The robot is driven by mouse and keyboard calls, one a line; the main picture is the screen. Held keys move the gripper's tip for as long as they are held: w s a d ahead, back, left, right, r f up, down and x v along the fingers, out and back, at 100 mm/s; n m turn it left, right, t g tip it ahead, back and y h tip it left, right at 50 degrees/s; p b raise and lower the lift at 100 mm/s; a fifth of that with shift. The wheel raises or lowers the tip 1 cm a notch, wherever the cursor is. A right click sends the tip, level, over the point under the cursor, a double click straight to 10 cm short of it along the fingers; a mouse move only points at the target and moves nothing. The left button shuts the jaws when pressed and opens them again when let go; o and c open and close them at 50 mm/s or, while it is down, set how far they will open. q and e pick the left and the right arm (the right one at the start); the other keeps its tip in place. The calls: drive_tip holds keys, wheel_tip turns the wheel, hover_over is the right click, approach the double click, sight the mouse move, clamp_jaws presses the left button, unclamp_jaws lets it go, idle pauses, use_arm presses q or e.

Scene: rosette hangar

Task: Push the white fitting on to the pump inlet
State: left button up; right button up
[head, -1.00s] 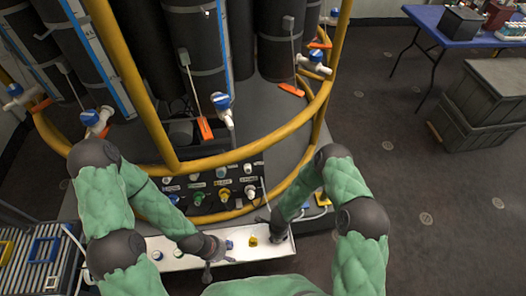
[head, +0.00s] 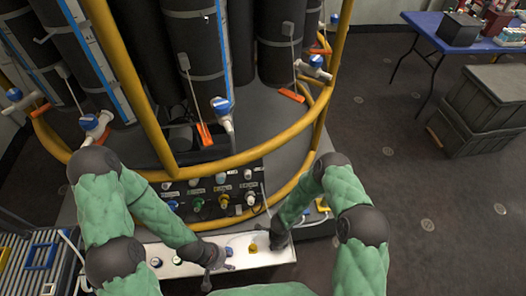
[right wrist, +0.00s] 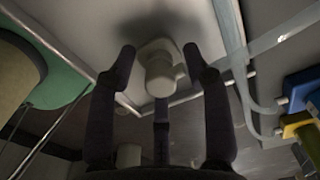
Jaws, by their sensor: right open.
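The white fitting (right wrist: 158,68) shows in the right wrist view, between the spread fingers of my right gripper (right wrist: 165,75). The fingers stand open on either side of it, and I see no clear contact. In the head view my right gripper (head: 277,242) is over the right part of the white tray (head: 190,267) and hides the fitting. My left gripper (head: 212,262) is over the tray's front edge left of the blue fitting; its fingers are too small to read. The panel (head: 185,188) behind has coloured ports, including a white one (head: 250,198). I cannot tell which port is the pump inlet.
A blue fitting (head: 229,251) and a yellow fitting (head: 253,248) are on the tray between my grippers. A yellow rail (head: 250,153) curves above the panel. Black cylinders (head: 191,60) stand behind it. Grey crates (head: 480,115) are far right, with open floor before them.

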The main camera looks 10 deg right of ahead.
idle(0.6)
clamp_jaws()
drive_tip(key=shift+r, duration=0.15)
drive_tip(key=shift+r+p, duration=2.65)
drive_tip(key=shift+r, duration=0.25)
